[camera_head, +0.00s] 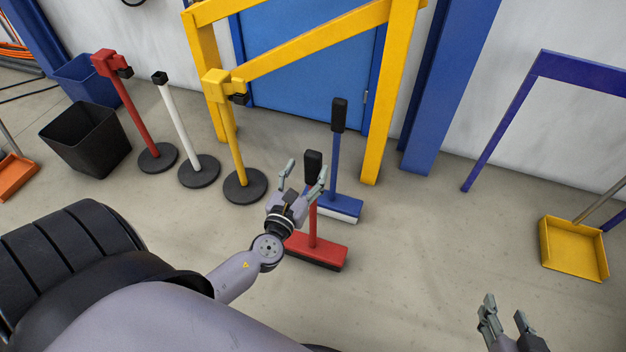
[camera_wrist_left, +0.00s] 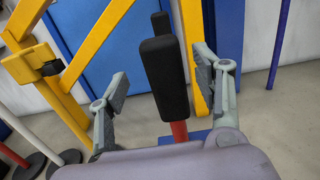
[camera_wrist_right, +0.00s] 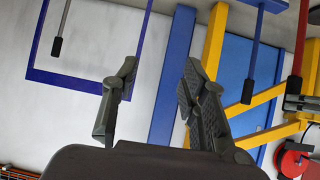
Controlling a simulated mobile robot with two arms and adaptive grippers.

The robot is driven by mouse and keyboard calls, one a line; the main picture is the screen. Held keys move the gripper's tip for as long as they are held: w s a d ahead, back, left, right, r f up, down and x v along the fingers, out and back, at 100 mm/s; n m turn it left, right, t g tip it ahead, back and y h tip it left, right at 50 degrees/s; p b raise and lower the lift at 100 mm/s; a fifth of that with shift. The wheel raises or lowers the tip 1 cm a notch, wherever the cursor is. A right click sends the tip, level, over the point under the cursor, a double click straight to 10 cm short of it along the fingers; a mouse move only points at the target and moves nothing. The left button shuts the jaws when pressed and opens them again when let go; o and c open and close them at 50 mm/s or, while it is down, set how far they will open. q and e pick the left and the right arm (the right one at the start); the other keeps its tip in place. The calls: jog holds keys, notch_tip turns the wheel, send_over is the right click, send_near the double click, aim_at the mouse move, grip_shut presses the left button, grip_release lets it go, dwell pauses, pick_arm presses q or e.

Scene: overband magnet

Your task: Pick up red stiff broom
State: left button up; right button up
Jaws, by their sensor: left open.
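The red stiff broom (camera_head: 316,250) stands upright on the floor, with a red head, a red pole and a black grip on top. My left gripper (camera_head: 305,176) is open at the height of the black grip. In the left wrist view the black grip (camera_wrist_left: 165,78) stands between the spread fingers of the left gripper (camera_wrist_left: 160,90), with no visible contact. My right gripper (camera_head: 507,318) is at the lower right of the head view, away from the broom. In the right wrist view its fingers (camera_wrist_right: 155,95) are apart with nothing between them.
A blue broom (camera_head: 335,170) stands just behind the red one. Yellow (camera_head: 232,145), white (camera_head: 183,125) and red (camera_head: 130,105) posts stand to the left. A yellow frame (camera_head: 385,110) crosses a blue door (camera_head: 300,60). A yellow dustpan (camera_head: 572,248) stands at right.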

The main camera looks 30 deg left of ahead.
aim_at(311, 166)
pick_arm(q)
jog(key=x, duration=0.4)
jog(key=shift+w+d+f, duration=0.15)
jog(key=shift+w+f, duration=0.05)
jog(key=shift+f, duration=0.05)
jog(key=shift+c, duration=0.2)
grip_shut()
dwell(0.3)
jog(key=shift+r, duration=0.1)
